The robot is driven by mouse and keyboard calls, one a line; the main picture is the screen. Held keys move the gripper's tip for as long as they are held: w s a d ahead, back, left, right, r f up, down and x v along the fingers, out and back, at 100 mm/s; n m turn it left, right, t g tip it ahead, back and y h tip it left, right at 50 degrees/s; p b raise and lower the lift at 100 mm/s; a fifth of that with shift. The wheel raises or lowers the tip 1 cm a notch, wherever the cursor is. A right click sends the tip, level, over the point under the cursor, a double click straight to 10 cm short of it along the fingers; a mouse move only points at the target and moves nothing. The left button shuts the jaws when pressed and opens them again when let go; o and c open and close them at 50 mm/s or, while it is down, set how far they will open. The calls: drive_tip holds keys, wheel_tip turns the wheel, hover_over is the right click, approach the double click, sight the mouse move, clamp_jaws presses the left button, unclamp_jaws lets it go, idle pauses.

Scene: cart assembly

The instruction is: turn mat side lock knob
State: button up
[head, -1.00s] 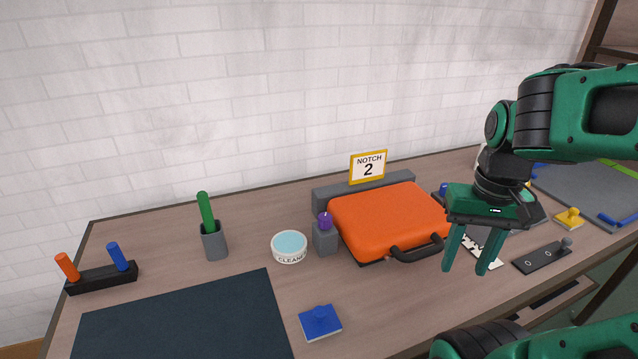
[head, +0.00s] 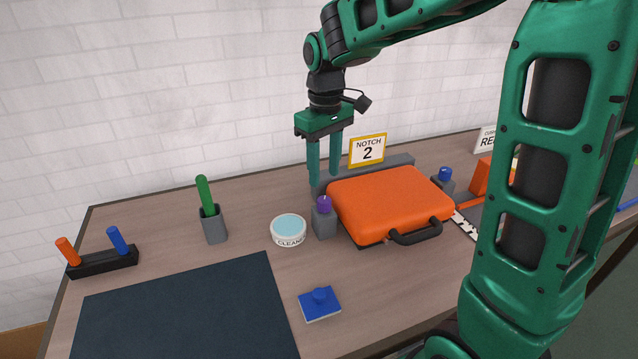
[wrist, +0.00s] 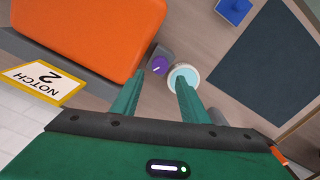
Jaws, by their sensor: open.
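The purple lock knob (head: 324,203) sits on top of a grey block (head: 325,224) at the left side of the orange case (head: 390,198), the side nearest the dark mat (head: 185,310). In the wrist view the purple knob (wrist: 161,60) shows a white pointer line. My gripper (head: 323,182) is open and empty, pointing down above the knob and apart from it. In the wrist view the knob lies just beyond the gap between my fingertips (wrist: 160,76). A second, blue knob (head: 445,174) is on the case's right side.
A sign reading "NOTCH 2" (head: 368,151) stands behind the case. A round cleaner tub (head: 289,230) sits close left of the knob block. A grey cup with a green stick (head: 213,224) and a blue-topped pad (head: 319,304) are farther off. My own arm hides the table's right part.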

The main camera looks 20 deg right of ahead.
sight(324, 199)
wheel_tip(324, 199, down, 8)
drive_tip(key=shift+s+f, duration=0.1)
drive_tip(key=shift+f, duration=0.1)
drive_tip(key=c, duration=0.6)
